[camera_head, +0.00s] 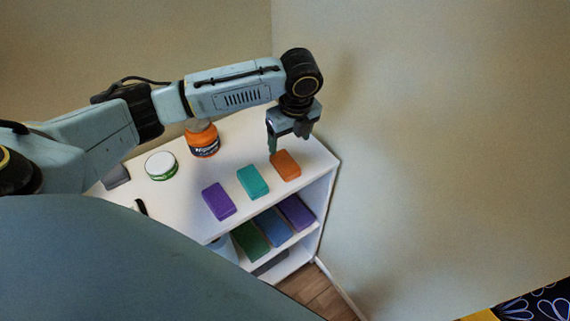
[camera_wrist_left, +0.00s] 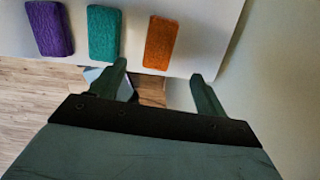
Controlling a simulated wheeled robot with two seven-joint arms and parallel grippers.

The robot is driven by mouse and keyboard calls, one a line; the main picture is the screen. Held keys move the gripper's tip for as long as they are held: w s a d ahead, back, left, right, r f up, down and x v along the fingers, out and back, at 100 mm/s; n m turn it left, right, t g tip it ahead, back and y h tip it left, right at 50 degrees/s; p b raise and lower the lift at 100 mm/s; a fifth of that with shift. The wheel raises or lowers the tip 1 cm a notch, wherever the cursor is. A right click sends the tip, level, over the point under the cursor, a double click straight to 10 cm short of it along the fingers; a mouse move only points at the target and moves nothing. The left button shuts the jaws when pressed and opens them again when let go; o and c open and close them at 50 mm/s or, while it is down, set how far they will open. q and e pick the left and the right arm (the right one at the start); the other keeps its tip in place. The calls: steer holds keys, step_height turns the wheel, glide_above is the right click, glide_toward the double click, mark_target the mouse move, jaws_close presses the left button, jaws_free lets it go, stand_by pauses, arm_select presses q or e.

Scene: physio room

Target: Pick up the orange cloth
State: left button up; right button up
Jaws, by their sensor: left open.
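The orange cloth (camera_head: 285,165) is a folded block lying on the white shelf top near its right front edge. It also shows in the left wrist view (camera_wrist_left: 161,43), ahead of the fingers and roughly between their lines. My left gripper (camera_head: 289,147) points down above the shelf top, just behind the cloth in the head view. Its two fingers (camera_wrist_left: 160,85) are spread apart with nothing between them. My right gripper is in neither view.
A teal cloth (camera_head: 252,181) and a purple cloth (camera_head: 218,201) lie left of the orange one. An orange jar (camera_head: 203,141) and a white-lidded tin (camera_head: 161,166) stand further back on the white shelf unit (camera_head: 185,205). Folded cloths (camera_head: 273,228) fill the lower shelf. A wall stands close on the right.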

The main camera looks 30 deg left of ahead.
arm_select(q)
glide_above(285, 161)
steer(key=d, duration=0.1)
step_height(285, 161, down, 5)
steer(key=shift+s+d, duration=0.1)
steer(key=shift+s, duration=0.05)
steer(key=shift+a+f+b, duration=0.15)
steer(key=shift+a+f, duration=0.05)
steer(key=shift+f, duration=0.7)
steer(key=shift+a+f+b, duration=0.1)
steer(key=shift+a+f, duration=0.05)
steer(key=shift+f, duration=0.7)
steer(key=shift+a+f+b, duration=0.15)
steer(key=shift+a+f, duration=0.05)
steer(key=shift+f, duration=0.7)
steer(key=shift+c, duration=0.4)
steer(key=c, duration=1)
